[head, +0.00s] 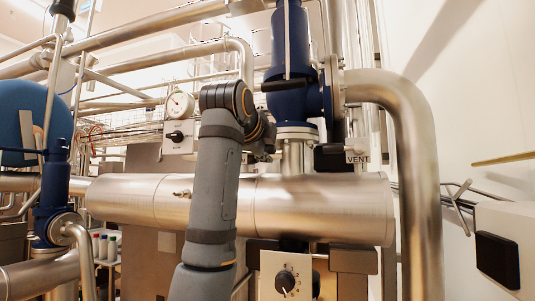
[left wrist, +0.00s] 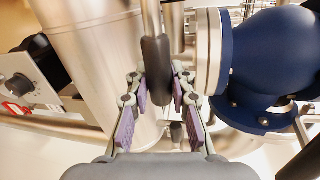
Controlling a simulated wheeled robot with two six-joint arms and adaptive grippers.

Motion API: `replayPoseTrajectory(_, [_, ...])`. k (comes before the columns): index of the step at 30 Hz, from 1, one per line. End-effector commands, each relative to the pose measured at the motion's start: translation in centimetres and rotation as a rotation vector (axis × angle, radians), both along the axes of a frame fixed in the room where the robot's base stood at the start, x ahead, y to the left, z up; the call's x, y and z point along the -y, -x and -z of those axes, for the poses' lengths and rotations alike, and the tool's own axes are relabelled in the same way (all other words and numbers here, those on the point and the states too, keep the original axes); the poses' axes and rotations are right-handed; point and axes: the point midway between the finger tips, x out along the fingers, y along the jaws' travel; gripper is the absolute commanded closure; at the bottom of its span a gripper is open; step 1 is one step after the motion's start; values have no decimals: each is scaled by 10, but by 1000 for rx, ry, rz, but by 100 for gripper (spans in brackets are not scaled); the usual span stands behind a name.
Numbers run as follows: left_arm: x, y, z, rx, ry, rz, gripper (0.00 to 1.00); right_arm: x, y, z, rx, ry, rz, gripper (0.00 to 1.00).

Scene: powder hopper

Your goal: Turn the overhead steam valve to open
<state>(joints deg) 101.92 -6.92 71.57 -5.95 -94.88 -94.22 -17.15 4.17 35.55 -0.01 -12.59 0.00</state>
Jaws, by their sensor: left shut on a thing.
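The overhead steam valve (head: 290,45) is a dark blue body at the top centre of the head view, joined to steel pipe by flanges. A thin grey lever (head: 287,40) with a black grip (head: 287,84) shows in front of it. In the left wrist view the blue valve body (left wrist: 265,60) is at the right, and the black grip (left wrist: 157,70) lies between the purple finger pads. My left gripper (left wrist: 158,92) is shut on this grip; in the head view it is mostly hidden behind my grey arm. My right gripper is not in view.
A wide horizontal steel pipe (head: 310,205) crosses below the valve. A bent pipe (head: 408,130) drops at its right. A gauge (head: 180,105), a VENT label (head: 357,157) and a dial panel (head: 286,280) are nearby. A smaller blue valve (head: 52,190) stands at the left.

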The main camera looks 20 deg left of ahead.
Motion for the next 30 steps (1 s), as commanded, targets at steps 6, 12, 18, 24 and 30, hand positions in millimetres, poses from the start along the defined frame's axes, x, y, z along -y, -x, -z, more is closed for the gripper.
replayPoseTrajectory(6, [3,-5,18,-42,-17,7,100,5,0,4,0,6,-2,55])
replayPoseTrajectory(12, [3,-6,19,-44,-17,8,100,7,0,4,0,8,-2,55])
replayPoseTrajectory(18, [4,-5,19,-44,-16,8,62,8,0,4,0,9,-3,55])
replayPoseTrajectory(24, [3,-4,16,-39,-14,7,56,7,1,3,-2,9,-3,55])
replayPoseTrajectory(30, [2,-4,14,-35,-14,5,56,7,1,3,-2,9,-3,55])
